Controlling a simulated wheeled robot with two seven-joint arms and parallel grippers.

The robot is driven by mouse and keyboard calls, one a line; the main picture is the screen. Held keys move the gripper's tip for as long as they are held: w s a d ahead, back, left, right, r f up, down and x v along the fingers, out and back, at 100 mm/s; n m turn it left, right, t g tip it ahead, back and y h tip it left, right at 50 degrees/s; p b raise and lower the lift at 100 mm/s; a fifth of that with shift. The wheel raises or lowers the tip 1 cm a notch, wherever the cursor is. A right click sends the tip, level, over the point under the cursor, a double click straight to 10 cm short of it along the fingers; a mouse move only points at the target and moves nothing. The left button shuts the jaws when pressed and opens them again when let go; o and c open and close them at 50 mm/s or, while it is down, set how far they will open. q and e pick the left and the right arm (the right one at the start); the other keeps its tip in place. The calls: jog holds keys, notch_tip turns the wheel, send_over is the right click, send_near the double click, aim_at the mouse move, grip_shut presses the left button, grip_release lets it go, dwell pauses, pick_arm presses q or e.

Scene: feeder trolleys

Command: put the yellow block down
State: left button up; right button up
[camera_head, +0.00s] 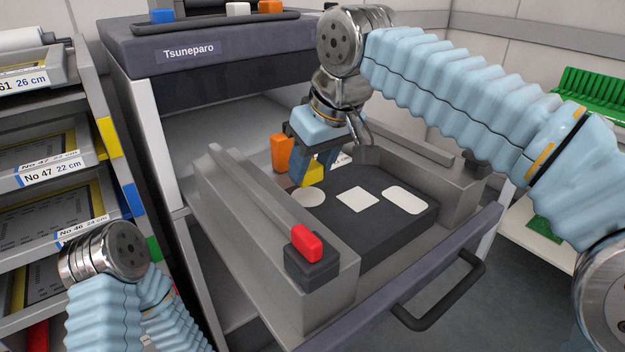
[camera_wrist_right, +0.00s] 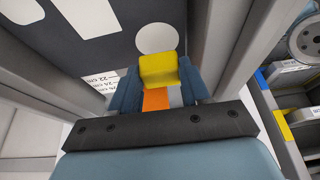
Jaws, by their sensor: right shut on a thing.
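My right gripper (camera_head: 313,176) points down over the open drawer of the Tsuneparo trolley and is shut on the yellow block (camera_head: 313,172). In the right wrist view the yellow block (camera_wrist_right: 158,70) sits between the two blue fingers. The dark board (camera_head: 385,222) in the drawer bears a white circle (camera_head: 308,197), a white square (camera_head: 357,199) and a white rounded rectangle (camera_head: 404,200). The block is close to the circle; I cannot tell whether it touches the board. My left arm is at the lower left, its gripper out of view.
An orange block (camera_head: 281,148) stands just left of my right gripper. A red block (camera_head: 306,243) sits on the drawer's near rail. The drawer has a black handle (camera_head: 440,292). Shelves with labels (camera_head: 52,172) stand at the left, a green rack (camera_head: 592,98) at the right.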

aim_at(314, 177)
jog(key=shift+f, duration=1.45)
jog(key=shift+f+b, duration=0.1)
jog(key=shift+b, duration=0.25)
jog(key=shift+f, duration=0.15)
jog(key=o, duration=1)
jog(key=shift+c, duration=0.2)
jog(key=shift+r, duration=0.4)
jog(key=p+v, duration=0.3)
jog(key=v, duration=0.8)
jog(key=shift+s+r, duration=0.15)
jog(key=shift+r, duration=0.2)
jog(key=shift+d, duration=0.15)
